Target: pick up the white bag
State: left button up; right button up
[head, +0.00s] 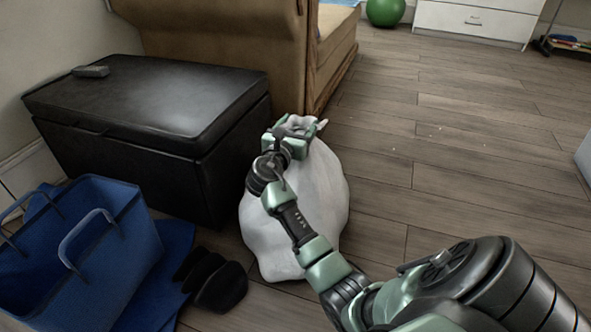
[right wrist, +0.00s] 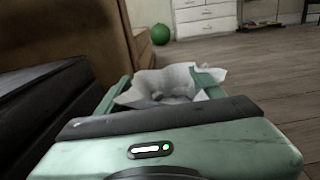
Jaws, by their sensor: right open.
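The white bag (head: 318,190) stands on the wooden floor beside the black storage bench in the head view. Its gathered top also shows in the right wrist view (right wrist: 172,82). My right arm reaches across the bag, and my right gripper (head: 297,130) is at the bag's top. The gripper is open, and its fingers lie around the gathered top in the right wrist view. The arm and gripper hide part of the bag. Whether the fingers touch the bag I cannot tell. My left gripper is not in view.
The black bench (head: 150,120) stands close on the left, with a small grey object (head: 91,71) on it. A tan sofa (head: 225,45) is behind the bag. A blue bag (head: 85,245) and dark shoes (head: 212,280) lie at the lower left. The floor on the right is clear.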

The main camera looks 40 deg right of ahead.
grip_shut()
jog(key=shift+r, duration=0.25)
